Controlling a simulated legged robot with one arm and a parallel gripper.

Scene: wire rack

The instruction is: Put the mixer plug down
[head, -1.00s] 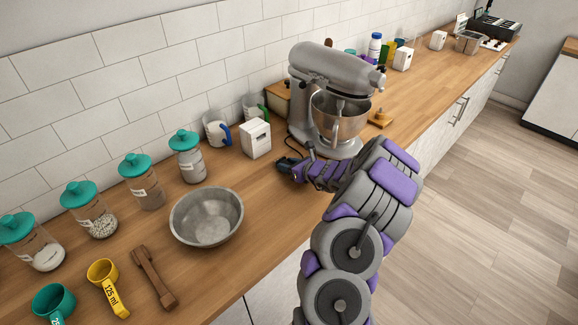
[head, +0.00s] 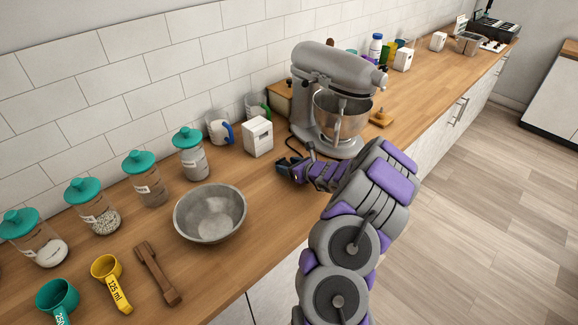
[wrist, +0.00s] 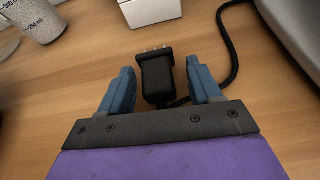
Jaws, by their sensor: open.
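The black mixer plug (wrist: 156,78) lies on the wooden counter in the wrist view, its metal prongs pointing away from me. My gripper (wrist: 160,85) is open, with one blue finger on each side of the plug. In the head view my gripper (head: 283,170) is low over the counter in front of the grey stand mixer (head: 332,95). The plug is too small and dark to make out clearly there. A black cord (wrist: 233,50) curves away on the right in the wrist view.
A metal bowl (head: 210,213) stands left of my gripper. A white box (head: 257,137) stands behind it near the wall. Several teal-lidded jars (head: 190,155) line the wall. The counter between bowl and mixer is mostly clear.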

